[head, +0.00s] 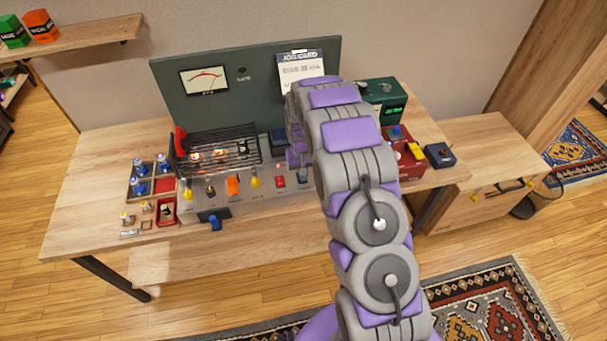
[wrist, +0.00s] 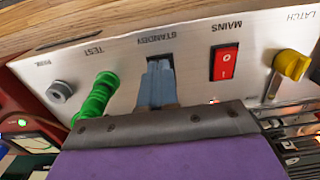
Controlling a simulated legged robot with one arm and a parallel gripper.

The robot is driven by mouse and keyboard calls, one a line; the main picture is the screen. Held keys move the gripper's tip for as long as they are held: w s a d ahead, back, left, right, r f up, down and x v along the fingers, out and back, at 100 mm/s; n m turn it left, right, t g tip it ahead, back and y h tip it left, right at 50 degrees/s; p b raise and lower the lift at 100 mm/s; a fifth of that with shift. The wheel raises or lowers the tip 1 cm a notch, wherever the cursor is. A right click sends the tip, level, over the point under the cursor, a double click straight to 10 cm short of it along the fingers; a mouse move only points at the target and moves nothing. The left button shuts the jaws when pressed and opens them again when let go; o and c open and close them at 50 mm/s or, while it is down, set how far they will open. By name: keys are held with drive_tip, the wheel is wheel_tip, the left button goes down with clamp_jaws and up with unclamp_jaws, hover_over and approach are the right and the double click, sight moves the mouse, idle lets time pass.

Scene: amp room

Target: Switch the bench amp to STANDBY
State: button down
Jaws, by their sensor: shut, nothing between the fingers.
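The bench amp's pale panel (wrist: 195,90) fills the wrist view, its lettering upside down. Under the STANDBY label is a dark slot with a slate-blue piece (wrist: 157,80) in front of it. I cannot tell clearly where this piece ends and my fingertips begin. My gripper (wrist: 156,108) is shut and empty, close to the STANDBY control. The STANDBY control (head: 302,178) also shows in the head view, right of the red switch. My arm hides most of the gripper there. The amp's dark back panel (head: 200,115) carries a needle meter.
The red MAINS rocker (wrist: 226,63) and yellow LATCH lever (wrist: 289,65) flank STANDBY on one side, the green TEST control (wrist: 95,95) on the other. A black cage (head: 220,148) covers the tubes. A job card (head: 300,68) hangs behind. A parts tray (head: 131,190) stands left.

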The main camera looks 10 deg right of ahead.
drive_tip(key=shift+s+f, duration=0.55)
drive_tip(key=shift+f, duration=0.3)
drive_tip(key=shift+w+r, duration=0.1)
drive_tip(key=shift+r, duration=0.15)
wheel_tip(320, 180, up, 15)
drive_tip(key=w+p, duration=0.1)
drive_tip(key=p, duration=0.2)
drive_tip(key=shift+p, duration=0.3)
drive_tip(key=shift+w, duration=0.1)
drive_tip(key=shift+w+r+g+b, duration=0.1)
drive_tip(key=shift+w+g+b, duration=0.5)
drive_tip(key=shift+w+b, duration=0.3)
